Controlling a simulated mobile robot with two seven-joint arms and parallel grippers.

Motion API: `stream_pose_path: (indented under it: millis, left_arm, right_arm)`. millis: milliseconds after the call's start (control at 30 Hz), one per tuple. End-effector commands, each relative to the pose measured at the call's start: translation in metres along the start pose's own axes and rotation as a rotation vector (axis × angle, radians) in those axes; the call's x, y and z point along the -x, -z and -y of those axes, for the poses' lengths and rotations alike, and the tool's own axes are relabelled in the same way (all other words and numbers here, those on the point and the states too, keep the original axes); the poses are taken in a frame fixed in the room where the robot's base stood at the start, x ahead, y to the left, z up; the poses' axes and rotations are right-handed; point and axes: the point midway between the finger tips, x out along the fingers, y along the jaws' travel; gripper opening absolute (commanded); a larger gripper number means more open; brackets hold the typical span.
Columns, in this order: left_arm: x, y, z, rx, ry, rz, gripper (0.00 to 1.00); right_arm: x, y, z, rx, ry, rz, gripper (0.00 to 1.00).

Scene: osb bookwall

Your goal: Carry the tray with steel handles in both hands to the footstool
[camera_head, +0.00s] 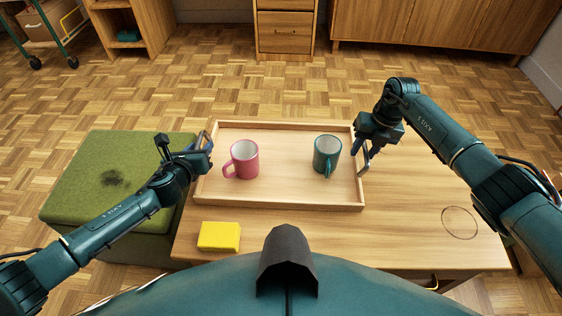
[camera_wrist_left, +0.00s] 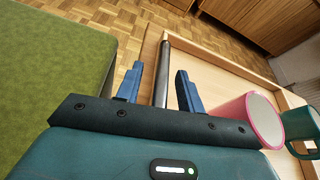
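The wooden tray (camera_head: 290,202) lies on the table with a pink mug (camera_head: 245,160) and a teal mug (camera_head: 327,155) upright in it. My left gripper (camera_head: 206,147) is at the tray's left steel handle. In the left wrist view its blue fingers (camera_wrist_left: 160,88) are apart, with the steel handle (camera_wrist_left: 163,70) between them and gaps on both sides. My right gripper (camera_head: 362,152) is at the right steel handle (camera_head: 367,163); its finger gap is too small to make out. The green footstool (camera_head: 90,160) stands left of the table, with a dark patch on top.
A yellow block (camera_head: 219,236) lies on the table (camera_head: 400,235) in front of the tray. A ring mark (camera_head: 460,222) shows at the table's right. Parquet floor (camera_head: 200,85) is clear behind; cabinets (camera_head: 430,25) and a drawer unit (camera_head: 285,35) stand at the back.

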Motion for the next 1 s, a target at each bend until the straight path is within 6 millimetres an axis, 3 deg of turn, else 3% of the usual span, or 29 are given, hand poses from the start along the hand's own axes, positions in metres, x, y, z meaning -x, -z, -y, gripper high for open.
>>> stream_pose_path:
  millis: [100,500,567,1000]
  left_arm:
    - [0.0002,0.0000,0.0001,0.000,0.000,0.000,0.36]
    - [0.0004,0.0002,0.0000,0.001,0.000,0.000,0.04]
    - [0.0004,0.0002,-0.0001,0.001,0.000,0.000,0.00]
    - [0.0005,0.0004,-0.0002,-0.001,0.000,-0.001,0.00]
  right_arm:
    - [0.0000,0.0001,-0.0001,0.000,0.000,0.000,0.32]
    - [0.0002,0.0001,0.0000,0.000,0.000,0.000,0.00]
    - [0.0003,0.0001,0.0000,0.000,0.000,0.000,0.00]
    - [0.0004,0.0000,0.0002,0.000,0.000,0.000,0.00]
